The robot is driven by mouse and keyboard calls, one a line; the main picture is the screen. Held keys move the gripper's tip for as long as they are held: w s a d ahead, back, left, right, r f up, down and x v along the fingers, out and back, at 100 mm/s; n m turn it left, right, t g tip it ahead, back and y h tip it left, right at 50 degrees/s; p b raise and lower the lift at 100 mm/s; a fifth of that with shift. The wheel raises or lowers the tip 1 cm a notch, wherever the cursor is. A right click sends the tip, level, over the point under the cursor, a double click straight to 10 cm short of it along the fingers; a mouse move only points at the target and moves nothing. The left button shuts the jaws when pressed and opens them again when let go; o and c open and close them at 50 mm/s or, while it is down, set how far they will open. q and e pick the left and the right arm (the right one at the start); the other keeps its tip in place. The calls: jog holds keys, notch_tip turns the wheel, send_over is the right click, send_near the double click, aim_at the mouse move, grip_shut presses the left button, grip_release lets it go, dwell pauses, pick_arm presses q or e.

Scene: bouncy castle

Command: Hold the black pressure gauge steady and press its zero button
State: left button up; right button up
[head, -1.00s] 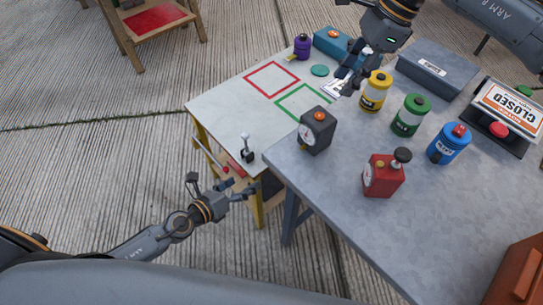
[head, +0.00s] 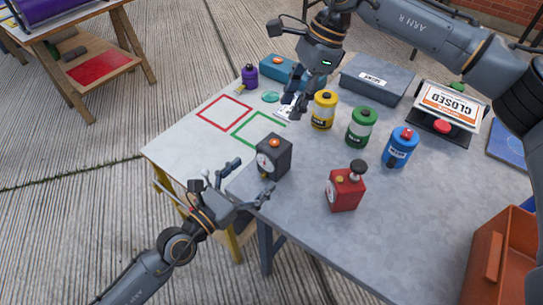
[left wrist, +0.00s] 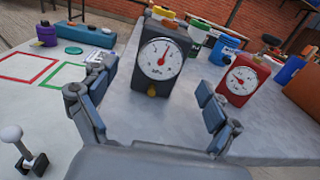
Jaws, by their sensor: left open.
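The black pressure gauge (head: 283,158) stands upright on the grey table, near its left edge. It has an orange button (head: 274,142) on top, a white dial and a yellow knob low on its front. In the left wrist view the gauge (left wrist: 150,82) stands ahead between my spread fingers, with its dial facing me. My left gripper (head: 250,181) is open and empty, just short of the gauge and apart from it. My right gripper (head: 292,100) hangs behind the gauge, over a white card; its finger opening is unclear.
A red gauge (head: 344,194) with a black knob stands right of the black one. Yellow (head: 323,112), green (head: 361,129) and blue (head: 399,150) canisters stand behind. A white table (head: 185,150) with red and green outlined squares adjoins at left. An orange crate (head: 490,262) is front right.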

aim_at(274, 156)
pick_arm(q)
jog(key=x, duration=0.8)
jog(key=c, duration=1.6)
pick_arm(e)
jog(key=shift+c, duration=0.4)
grip_shut()
